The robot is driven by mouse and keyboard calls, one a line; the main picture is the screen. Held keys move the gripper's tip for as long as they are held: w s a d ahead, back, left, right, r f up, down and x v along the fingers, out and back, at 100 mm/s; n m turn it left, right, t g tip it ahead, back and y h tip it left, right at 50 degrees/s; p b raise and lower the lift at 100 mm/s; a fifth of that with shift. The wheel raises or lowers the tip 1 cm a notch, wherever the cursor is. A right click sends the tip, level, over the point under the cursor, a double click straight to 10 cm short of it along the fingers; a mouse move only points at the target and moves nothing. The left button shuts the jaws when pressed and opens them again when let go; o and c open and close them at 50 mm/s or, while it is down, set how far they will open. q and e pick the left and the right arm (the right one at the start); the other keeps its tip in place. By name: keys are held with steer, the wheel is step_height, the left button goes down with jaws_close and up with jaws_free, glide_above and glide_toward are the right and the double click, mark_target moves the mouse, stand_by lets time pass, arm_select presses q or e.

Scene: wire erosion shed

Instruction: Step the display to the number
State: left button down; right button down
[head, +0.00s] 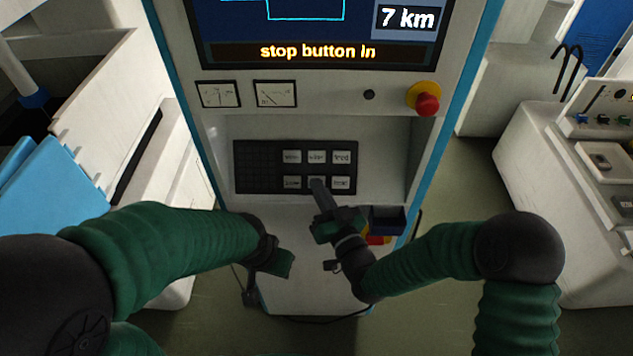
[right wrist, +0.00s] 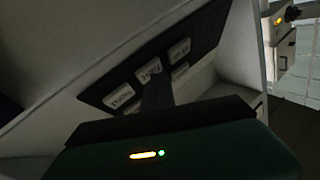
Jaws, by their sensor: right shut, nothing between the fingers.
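The keypad (right wrist: 205,35) also shows in the right wrist view, behind the dark fingers. My left gripper (head: 272,262) hangs low, left of the cabinet's middle; its fingers are unclear.
A dark bin (head: 388,218) sits below the keypad at right. Benches flank the cabinet.

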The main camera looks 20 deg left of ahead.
steer(key=shift+s+d+r, duration=0.15)
steer(key=shift+s+r, duration=0.3)
steer(key=shift+s, duration=0.2)
steer(key=shift+p, duration=0.3)
steer(key=s+r+p, duration=0.1)
steer(key=s, duration=0.1)
steer(key=s+d+r+p, duration=0.1)
steer(key=s+r, duration=0.1)
steer(key=shift+d, duration=0.1)
steer(key=shift+f, duration=0.15)
stand_by(2.1)
